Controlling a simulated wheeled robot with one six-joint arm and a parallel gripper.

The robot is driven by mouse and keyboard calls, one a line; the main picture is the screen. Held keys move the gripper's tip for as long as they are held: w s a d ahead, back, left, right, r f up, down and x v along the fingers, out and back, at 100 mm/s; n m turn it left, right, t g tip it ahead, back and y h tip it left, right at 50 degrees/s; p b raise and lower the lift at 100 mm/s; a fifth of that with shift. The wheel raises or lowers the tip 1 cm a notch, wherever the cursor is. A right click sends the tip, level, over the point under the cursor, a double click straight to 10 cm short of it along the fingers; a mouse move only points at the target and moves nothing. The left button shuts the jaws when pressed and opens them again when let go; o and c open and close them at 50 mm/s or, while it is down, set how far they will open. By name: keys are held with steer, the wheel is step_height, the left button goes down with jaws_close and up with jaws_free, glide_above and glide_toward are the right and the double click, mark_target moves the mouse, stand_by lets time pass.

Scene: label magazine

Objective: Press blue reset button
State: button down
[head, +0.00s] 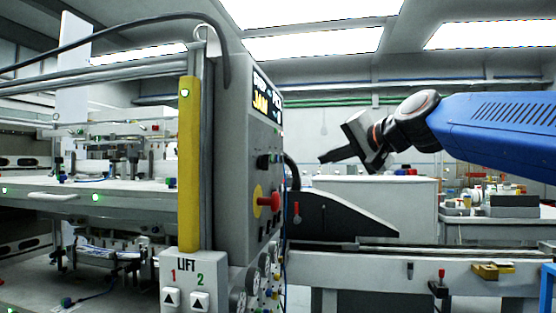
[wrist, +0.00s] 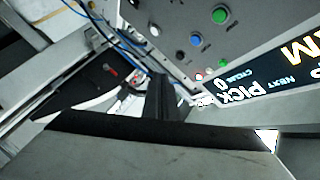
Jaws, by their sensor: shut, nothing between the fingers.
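The head view shows the grey control panel (head: 236,150) nearly edge-on, so I cannot pick the button out there. My gripper (head: 322,158) is shut and empty, in the air to the right of the panel and apart from it. Its dark fingers (wrist: 161,80) also show in the wrist view, below the blue button in the picture.
A lit display (head: 266,98) with yellow letters sits high on the panel. A red mushroom knob (head: 270,201) sticks out lower down. A dark sloped guard (head: 340,218) stands beyond the panel, above a rail. A yellow post (head: 189,160) rises at the left. Open air separates gripper and panel.

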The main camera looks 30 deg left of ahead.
steer(key=s+a, duration=0.2)
steer(key=a, duration=0.6)
steer(key=shift+a, duration=0.25)
steer(key=shift+a, duration=0.15)
stand_by(2.1)
steer(key=shift+s+a, duration=0.15)
steer(key=shift+a, duration=0.1)
steer(key=shift+a, duration=0.4)
stand_by(0.8)
steer(key=shift+d, duration=0.1)
stand_by(0.3)
steer(key=shift+d, duration=0.7)
steer(key=shift+w+d, duration=0.25)
steer(key=shift+d, duration=0.55)
steer(key=shift+w+d, duration=0.2)
steer(key=shift+d, duration=0.65)
steer(key=shift+w+d, duration=0.25)
steer(key=shift+d, duration=0.55)
